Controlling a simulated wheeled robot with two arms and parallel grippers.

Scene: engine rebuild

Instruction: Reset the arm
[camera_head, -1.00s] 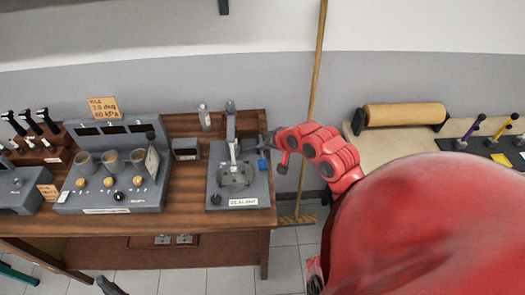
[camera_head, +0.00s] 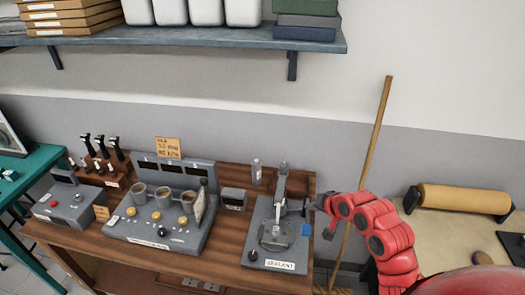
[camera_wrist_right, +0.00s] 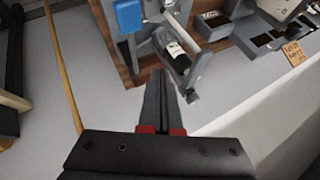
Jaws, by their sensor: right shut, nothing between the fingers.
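My right arm is red and comes in from the lower right of the head view. Its dark gripper (camera_head: 309,205) is at the right side of the sealant station (camera_head: 262,248), near the station's upright lever press (camera_head: 282,190). I cannot tell whether they touch. In the right wrist view the two fingers (camera_wrist_right: 160,82) are together with nothing between them. A blue block (camera_wrist_right: 128,15) and the press, with a dark cylinder (camera_wrist_right: 175,58), show beyond the fingertips. My left gripper is not in view.
The wooden bench (camera_head: 232,272) also carries a grey console (camera_head: 150,236) with cups and knobs. A pole (camera_head: 375,130) leans on the wall behind my right arm. A bench with a tan roll (camera_head: 465,198) is at the right. A loaded shelf (camera_head: 190,38) hangs above.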

